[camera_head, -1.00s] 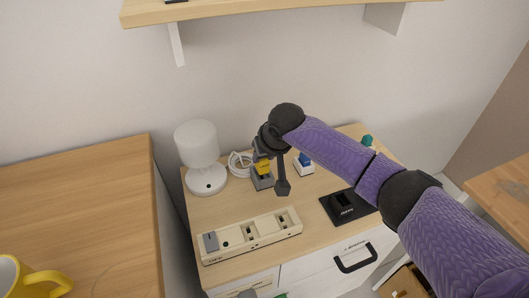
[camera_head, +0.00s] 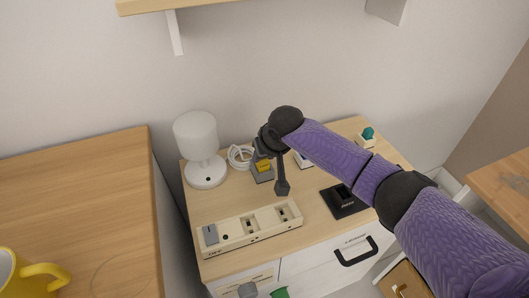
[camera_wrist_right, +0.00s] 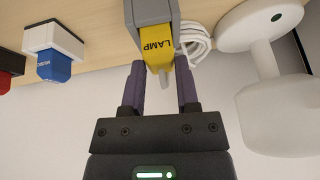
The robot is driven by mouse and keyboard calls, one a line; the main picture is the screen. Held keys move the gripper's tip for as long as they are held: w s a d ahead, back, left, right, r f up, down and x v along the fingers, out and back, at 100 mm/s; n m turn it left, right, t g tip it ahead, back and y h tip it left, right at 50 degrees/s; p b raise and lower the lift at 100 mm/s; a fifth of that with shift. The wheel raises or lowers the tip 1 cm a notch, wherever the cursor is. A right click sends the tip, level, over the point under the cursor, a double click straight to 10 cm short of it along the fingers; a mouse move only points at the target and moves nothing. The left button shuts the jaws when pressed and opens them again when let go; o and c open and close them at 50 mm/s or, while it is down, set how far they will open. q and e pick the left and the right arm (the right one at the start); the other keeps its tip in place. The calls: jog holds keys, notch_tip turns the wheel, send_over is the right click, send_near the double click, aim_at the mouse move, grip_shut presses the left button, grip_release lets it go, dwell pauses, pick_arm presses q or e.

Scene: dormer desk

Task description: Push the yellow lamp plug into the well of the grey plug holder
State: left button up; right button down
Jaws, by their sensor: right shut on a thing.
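The yellow lamp plug (camera_wrist_right: 158,45), marked LAMP, is between my right gripper's fingers (camera_wrist_right: 160,88) in the right wrist view. My right gripper is shut on it. The plug's far end is inside the grey plug holder (camera_wrist_right: 150,12); how deep it sits I cannot tell. My left gripper is not in view.
A white lamp (camera_head: 198,140) and coiled white cable (camera_head: 240,156) stand left of the holder. A cream power strip (camera_head: 235,236) lies in front; a black holder (camera_head: 343,203) is right. A blue plug (camera_wrist_right: 53,65) in a white holder is nearby.

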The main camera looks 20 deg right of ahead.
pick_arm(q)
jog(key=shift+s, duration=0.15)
pick_arm(e)
jog(key=shift+f, duration=0.15)
jog(key=shift+c, duration=1.3)
grip_release()
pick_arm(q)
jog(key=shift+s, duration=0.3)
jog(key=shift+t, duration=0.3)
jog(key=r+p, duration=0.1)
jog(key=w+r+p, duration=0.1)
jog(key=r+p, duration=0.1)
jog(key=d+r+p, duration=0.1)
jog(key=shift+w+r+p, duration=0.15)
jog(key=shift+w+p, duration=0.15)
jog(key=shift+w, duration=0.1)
pick_arm(e)
notch_tip(320, 180, up, 10)
